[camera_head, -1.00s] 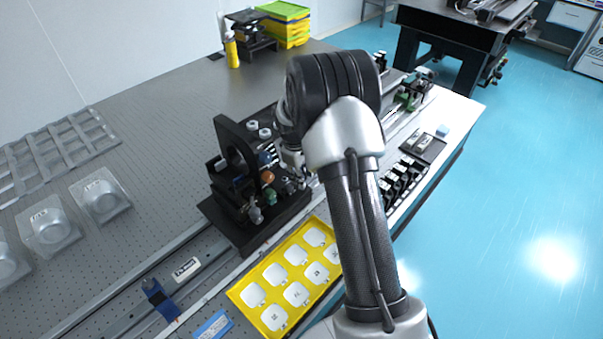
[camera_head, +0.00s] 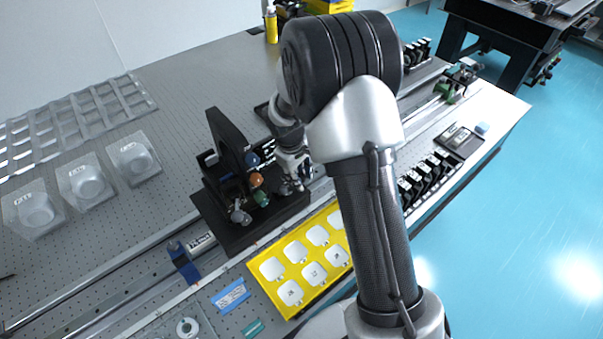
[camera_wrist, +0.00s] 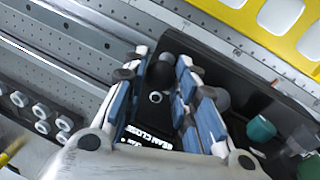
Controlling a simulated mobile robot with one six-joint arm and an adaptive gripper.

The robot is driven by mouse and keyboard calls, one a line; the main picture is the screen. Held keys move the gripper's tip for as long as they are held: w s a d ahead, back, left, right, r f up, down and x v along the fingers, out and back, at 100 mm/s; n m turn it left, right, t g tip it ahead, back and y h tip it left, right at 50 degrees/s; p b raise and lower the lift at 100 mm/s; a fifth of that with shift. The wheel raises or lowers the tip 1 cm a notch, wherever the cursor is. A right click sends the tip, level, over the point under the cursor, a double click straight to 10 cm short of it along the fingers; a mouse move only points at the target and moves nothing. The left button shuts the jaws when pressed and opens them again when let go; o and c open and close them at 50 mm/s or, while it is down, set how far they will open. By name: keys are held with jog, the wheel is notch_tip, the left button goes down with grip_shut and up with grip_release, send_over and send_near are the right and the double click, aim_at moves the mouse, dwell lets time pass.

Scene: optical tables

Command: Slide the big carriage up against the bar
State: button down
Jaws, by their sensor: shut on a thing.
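The big carriage (camera_head: 232,238) is a black base plate across the rail, bearing an upright black plate with a round opening and several coloured knobs. A blue bar (camera_head: 183,262) lies across the rail to its lower left, with a small gap between them. My gripper (camera_head: 292,172) is at the carriage's right side. In the wrist view my gripper (camera_wrist: 163,85) has its blue-padded fingers on either side of a dark part of the carriage, beside white lettering. The exact grip is partly hidden.
A yellow tray (camera_head: 268,247) of white pads lies close along the carriage's front. Clear plastic boxes (camera_head: 133,160) stand at left. Black holders (camera_head: 425,177) stand right of my arm.

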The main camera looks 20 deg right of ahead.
jog(key=c, duration=1.3)
grip_release()
jog(key=shift+r, duration=0.1)
jog(key=r, duration=0.4)
jog(key=a+r, duration=0.1)
jog(key=r, duration=0.2)
jog(key=s+a+r, duration=0.1)
jog(key=r, duration=0.3)
jog(key=shift+r, duration=0.3)
